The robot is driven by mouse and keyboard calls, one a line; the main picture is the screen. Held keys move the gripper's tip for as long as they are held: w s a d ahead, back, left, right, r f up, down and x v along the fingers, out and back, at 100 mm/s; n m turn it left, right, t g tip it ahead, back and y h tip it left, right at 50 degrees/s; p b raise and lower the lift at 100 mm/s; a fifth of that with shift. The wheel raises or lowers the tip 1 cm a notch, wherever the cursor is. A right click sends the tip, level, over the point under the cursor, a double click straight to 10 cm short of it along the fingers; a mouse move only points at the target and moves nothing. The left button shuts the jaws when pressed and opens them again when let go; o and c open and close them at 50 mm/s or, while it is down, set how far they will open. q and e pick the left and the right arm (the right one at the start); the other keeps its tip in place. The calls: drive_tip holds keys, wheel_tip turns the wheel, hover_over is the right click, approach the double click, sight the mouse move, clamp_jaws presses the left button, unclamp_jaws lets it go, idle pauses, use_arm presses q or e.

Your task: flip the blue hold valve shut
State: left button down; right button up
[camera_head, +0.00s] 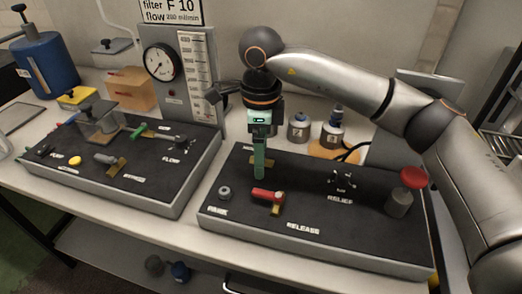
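My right gripper (260,176) comes down from above, its narrow green fingers pointing down at the back left of the right-hand black panel (310,207). The fingers line up as one bar, so their opening cannot be judged. Behind them a label starting "HO" is partly covered. A bit of brass-coloured fitting (250,161) shows beside the fingers. No blue valve handle can be made out there; the gripper hides that spot. Whether the fingers touch anything is unclear. My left gripper is not in view.
A red lever (267,194) on brass sits in front of the gripper, by RELEASE. A red-topped knob (412,178) stands at the panel's right. The left panel (120,160) carries a clear box (100,121) and a green lever (139,131). A gauge (161,62) stands behind.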

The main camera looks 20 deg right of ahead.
drive_tip(key=c, duration=1.1)
drive_tip(key=shift+w+a+m, duration=0.15)
drive_tip(key=shift+a+m, duration=0.05)
drive_tip(key=shift+m, duration=1.1)
drive_tip(key=o, duration=1.3)
drive_tip(key=shift+o, duration=0.2)
drive_tip(key=shift+r, duration=0.1)
wheel_tip(320, 180, up, 12)
drive_tip(key=shift+r+p, duration=0.2)
drive_tip(key=shift+p, duration=0.15)
